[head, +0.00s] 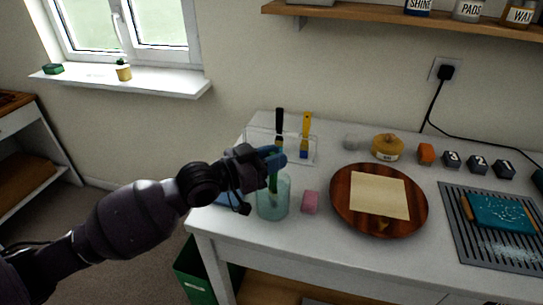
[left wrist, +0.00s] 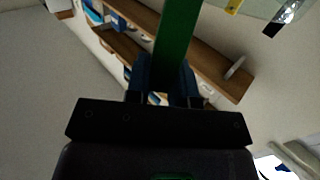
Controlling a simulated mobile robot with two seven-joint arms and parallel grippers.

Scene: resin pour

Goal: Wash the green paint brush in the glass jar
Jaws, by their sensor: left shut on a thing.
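My left gripper (head: 270,157) is above the glass jar (head: 273,200), which stands near the left front of the white table. It is shut on the green paint brush (head: 273,181), whose green part hangs down from the fingers to the jar's mouth. How deep the brush reaches inside the jar is hard to tell. In the left wrist view the green brush (left wrist: 178,35) stands between my blue fingertips (left wrist: 162,98). My right gripper is not in view.
A clear rack (head: 314,150) behind the jar holds a black-handled brush (head: 279,122) and a yellow-handled brush (head: 305,125). A pink block (head: 310,202) stands right of the jar, beside a round wooden board (head: 340,212). A green bin (head: 197,278) is below.

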